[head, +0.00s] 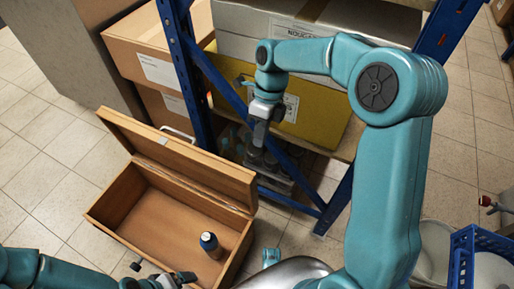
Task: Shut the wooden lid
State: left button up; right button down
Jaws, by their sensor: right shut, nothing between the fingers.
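A wooden box (113,216) stands on the tiled floor at the lower left, with its wooden lid (185,156) open. The lid stands raised along the hinged far edge, leaning back. A dark bottle with a blue top (210,243) stands inside the box at its right end. My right gripper (256,152) points down just right of the lid's right end, in front of the shelf. It is shut and holds nothing; contact with the lid cannot be made out. My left gripper (158,279) is at the bottom edge, by the box's near side, partly cut off.
A blue metal rack (186,70) with cardboard boxes (159,61) and a yellow box (316,108) stands behind the wooden box and my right gripper. A blue crate (486,244) and round pale containers (436,250) are at the lower right. Floor is clear left of the box.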

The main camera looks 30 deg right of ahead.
jog(key=b+x, duration=0.3)
jog(key=x, duration=0.5)
jog(key=shift+f, duration=0.35)
jog(key=shift+s+a, duration=0.1)
jog(key=shift+a, duration=0.05)
